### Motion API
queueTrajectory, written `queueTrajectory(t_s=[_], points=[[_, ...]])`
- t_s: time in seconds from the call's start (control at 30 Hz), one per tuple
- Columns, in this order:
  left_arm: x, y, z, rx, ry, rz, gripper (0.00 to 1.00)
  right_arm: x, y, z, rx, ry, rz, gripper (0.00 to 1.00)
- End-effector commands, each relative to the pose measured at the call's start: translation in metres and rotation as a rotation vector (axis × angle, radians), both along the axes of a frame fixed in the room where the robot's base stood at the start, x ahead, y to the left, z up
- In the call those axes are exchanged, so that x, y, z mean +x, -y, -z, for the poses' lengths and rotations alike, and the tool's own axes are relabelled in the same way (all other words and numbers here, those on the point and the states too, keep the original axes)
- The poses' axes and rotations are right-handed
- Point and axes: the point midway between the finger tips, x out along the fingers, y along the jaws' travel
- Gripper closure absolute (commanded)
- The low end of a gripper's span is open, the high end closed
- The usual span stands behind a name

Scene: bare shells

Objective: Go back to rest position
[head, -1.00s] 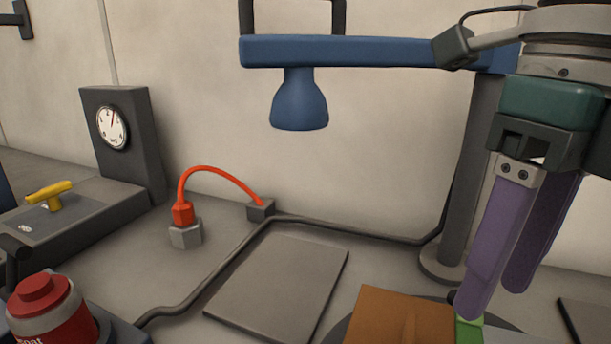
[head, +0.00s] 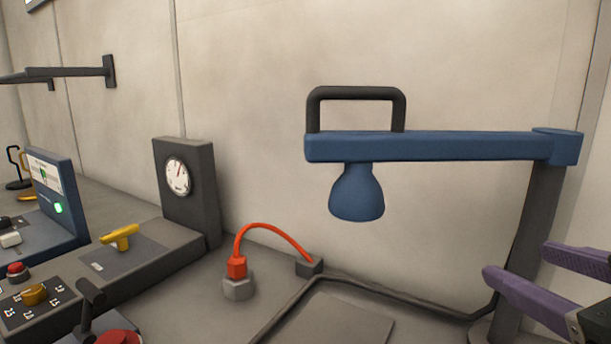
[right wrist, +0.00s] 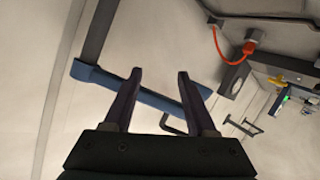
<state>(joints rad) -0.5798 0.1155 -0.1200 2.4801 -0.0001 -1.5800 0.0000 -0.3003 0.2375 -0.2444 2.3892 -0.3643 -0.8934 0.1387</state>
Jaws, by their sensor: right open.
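My right gripper (head: 515,266) reaches in at the lower right edge of the head view, its two purple fingers apart and nothing between them. In the right wrist view its dark fingers (right wrist: 158,75) are spread and empty. Behind them there shows the blue lamp arm (right wrist: 155,98). In the head view the gripper is below the right end of the blue lamp arm (head: 450,146) and in front of the grey post (head: 538,215). My left gripper is not in view.
The blue lamp head (head: 357,193) hangs over the bench. A red cable (head: 270,228) loops between two grey sockets. A gauge block (head: 185,190), a yellow-handled valve (head: 120,237) and a blue panel (head: 55,200) stand at left. A flat grey plate (head: 335,325) lies at lower middle.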

Motion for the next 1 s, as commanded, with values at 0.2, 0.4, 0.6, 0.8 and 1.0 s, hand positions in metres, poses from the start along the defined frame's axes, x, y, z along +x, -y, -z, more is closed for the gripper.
queueTrajectory(t_s=[0.2,0.4,0.6,0.8,1.0], points=[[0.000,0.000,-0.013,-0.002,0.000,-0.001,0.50,-0.123,0.006,0.109,0.136,-0.680,0.094,0.43],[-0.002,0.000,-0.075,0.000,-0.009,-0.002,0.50,-0.181,-0.002,0.067,0.176,-0.928,0.081,0.43],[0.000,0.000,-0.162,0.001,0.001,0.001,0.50,-0.180,-0.002,-0.017,0.175,-0.927,0.082,0.43],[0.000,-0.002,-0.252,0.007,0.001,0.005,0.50,-0.179,-0.002,-0.107,0.175,-0.925,0.083,0.43],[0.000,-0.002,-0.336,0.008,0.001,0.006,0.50,-0.179,-0.002,-0.191,0.175,-0.924,0.083,0.43]])
